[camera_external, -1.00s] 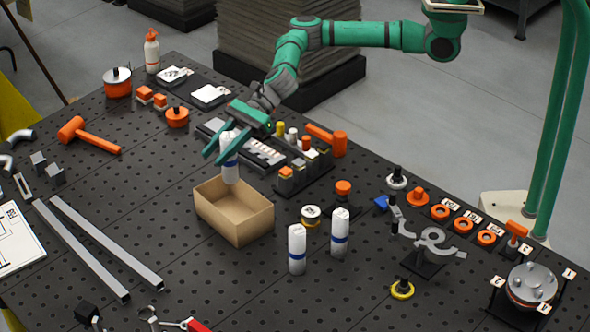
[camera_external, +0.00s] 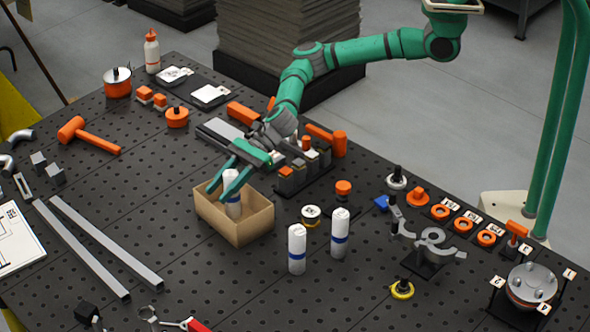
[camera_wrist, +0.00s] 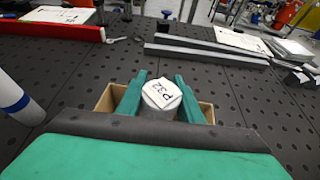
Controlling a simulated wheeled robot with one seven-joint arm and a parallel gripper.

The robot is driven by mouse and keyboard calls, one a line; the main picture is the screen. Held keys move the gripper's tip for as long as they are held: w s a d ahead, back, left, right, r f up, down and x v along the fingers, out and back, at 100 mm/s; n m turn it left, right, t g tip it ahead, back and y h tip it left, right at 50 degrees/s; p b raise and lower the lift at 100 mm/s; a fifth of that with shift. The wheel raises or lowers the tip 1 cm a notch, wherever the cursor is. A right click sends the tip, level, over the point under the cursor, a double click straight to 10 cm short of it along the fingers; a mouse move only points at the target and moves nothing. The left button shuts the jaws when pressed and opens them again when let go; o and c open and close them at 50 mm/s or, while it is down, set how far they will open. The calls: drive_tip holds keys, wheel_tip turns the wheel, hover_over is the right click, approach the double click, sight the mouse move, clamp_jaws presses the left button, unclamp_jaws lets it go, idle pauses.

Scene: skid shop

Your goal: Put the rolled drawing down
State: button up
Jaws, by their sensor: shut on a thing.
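The rolled drawing (camera_external: 233,207) is a white upright roll with a blue band. It stands inside the cardboard box (camera_external: 238,233), its lower end hidden by the front wall. My gripper (camera_external: 228,186) is shut on its upper part, with one finger on each side. In the wrist view the roll's white end (camera_wrist: 161,95), marked P32, shows between my green fingers (camera_wrist: 160,97), with the box walls (camera_wrist: 203,108) around it. I cannot tell if the roll touches the box floor.
Two similar white rolls (camera_external: 297,249) (camera_external: 340,232) stand right of the box. Behind it are a block rack (camera_external: 290,182) and orange-handled tools (camera_external: 243,113). Two long grey bars (camera_external: 104,246) lie to the left. The table between bars and box is clear.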

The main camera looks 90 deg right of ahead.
drive_tip(key=shift+f, duration=0.9)
drive_tip(key=shift+f, duration=0.15)
drive_tip(key=o, duration=1.1)
drive_tip(key=shift+o, duration=0.2)
drive_tip(key=v, duration=1.2)
